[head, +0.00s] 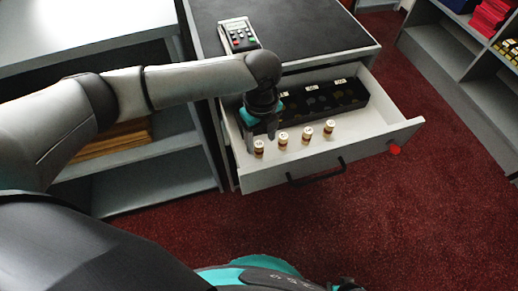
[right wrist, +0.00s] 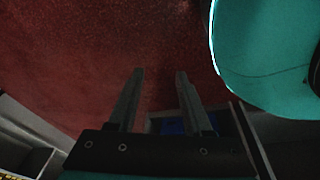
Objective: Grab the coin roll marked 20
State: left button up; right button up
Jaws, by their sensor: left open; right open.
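Several coin rolls stand upright in a row in the open drawer (head: 375,147), near its front wall. They are a leftmost roll (head: 259,147), a second roll (head: 283,139), a third roll (head: 307,134) and a rightmost roll (head: 329,127). Their end markings are too small to read, so I cannot tell which is the 20. My left gripper (head: 260,140) is open and points down over the drawer's left part, close by the leftmost roll. I cannot tell whether its fingers are around that roll. My right gripper (right wrist: 155,95) is open and empty above the red carpet.
A black coin tray (head: 320,105) with compartments lies in the drawer behind the rolls. A card terminal (head: 239,35) is on the dark counter top (head: 300,25). Shelves stand left and right.

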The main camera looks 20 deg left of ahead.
aim_at(259, 144)
pick_arm(q)
jog(key=shift+w+a+f+b, duration=0.15)
jog(key=shift+f+b, duration=0.3)
jog(key=shift+f, duration=0.3)
jog(key=shift+w+a+f+b, duration=0.1)
jog(key=shift+f+b, duration=0.2)
jog(key=shift+f, duration=0.1)
jog(key=shift+w+a+f+b, duration=0.1)
jog(key=shift+f+b, duration=0.15)
jog(key=shift+f, duration=0.15)
jog(key=shift+f+b, duration=0.55)
jog(key=shift+f, duration=0.6)
pick_arm(e)
jog(key=w+a+r, duration=0.3)
jog(key=w+r, duration=0.1)
jog(key=shift+w+a, duration=0.15)
jog(key=shift+a, duration=0.15)
pick_arm(q)
grip_shut()
